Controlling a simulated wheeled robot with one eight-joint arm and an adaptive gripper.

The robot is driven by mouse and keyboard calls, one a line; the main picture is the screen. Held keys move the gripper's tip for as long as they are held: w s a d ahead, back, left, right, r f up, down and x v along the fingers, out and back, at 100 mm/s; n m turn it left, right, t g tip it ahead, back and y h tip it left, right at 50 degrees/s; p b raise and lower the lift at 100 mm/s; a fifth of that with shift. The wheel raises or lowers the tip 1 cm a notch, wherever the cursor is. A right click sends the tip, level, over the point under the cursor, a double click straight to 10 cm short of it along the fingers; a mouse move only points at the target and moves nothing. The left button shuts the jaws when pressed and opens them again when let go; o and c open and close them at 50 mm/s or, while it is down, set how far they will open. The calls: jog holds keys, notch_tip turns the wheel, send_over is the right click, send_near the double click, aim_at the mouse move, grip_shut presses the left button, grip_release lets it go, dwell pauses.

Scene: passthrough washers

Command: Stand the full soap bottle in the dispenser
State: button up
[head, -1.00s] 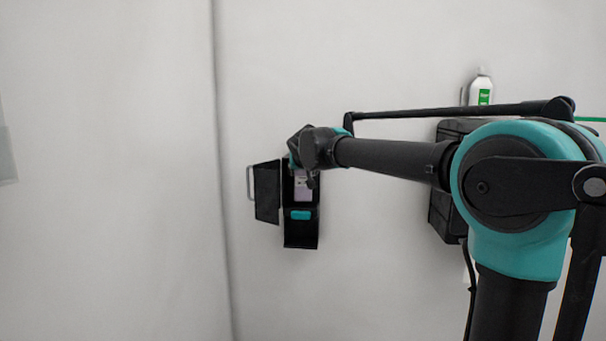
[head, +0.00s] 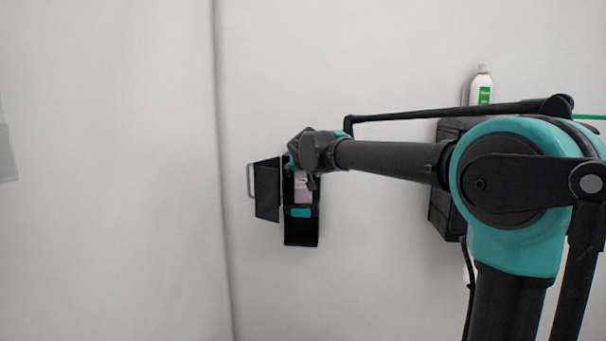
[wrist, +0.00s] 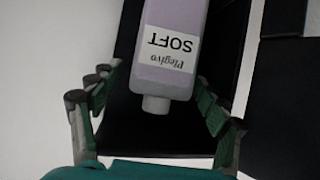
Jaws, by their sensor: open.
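The dispenser (head: 302,233) is a black wall box with its door (head: 267,189) swung open to the left and a teal bar (head: 300,212) low on its front. A lilac bottle (head: 303,188) stands inside it, above the bar. The wrist view shows this bottle (wrist: 174,82) with a label reading "Plegivo SOFT" and a pale cap. My gripper (wrist: 154,78) is open, its fingers apart on either side of the bottle's cap end. In the head view my wrist covers the bottle's upper part. I cannot tell how full the bottle is.
A white bottle with a green label (head: 482,88) stands at the right, above a black box (head: 440,215) partly hidden behind my arm.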

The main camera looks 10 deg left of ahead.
jog(key=shift+s, duration=0.1)
jog(key=v, duration=1.1)
jog(key=shift+s+r, duration=0.2)
jog(key=shift+s, duration=0.15)
jog(key=shift+d, duration=0.1)
jog(key=s+d+f+m+g+h, duration=0.1)
jog(key=s+d+f+g, duration=0.15)
jog(key=d+f, duration=0.8)
jog(key=s+d+f+m+g+h, duration=0.15)
jog(key=s+d+f, duration=0.25)
jog(key=d+f, duration=0.7)
jog(key=s+d+f+g, duration=0.2)
jog(key=s+d+f, duration=0.1)
jog(key=s+f, duration=0.7)
jog(key=s+d+f+g, duration=0.1)
jog(key=s+d+f, duration=0.2)
jog(key=s+f, duration=0.8)
notch_tip(320, 180, down, 4)
jog(key=shift+s+r+n+g+y, duration=0.15)
jog(key=shift+r+n+g+y, duration=0.1)
jog(key=shift+n+g+y, duration=0.2)
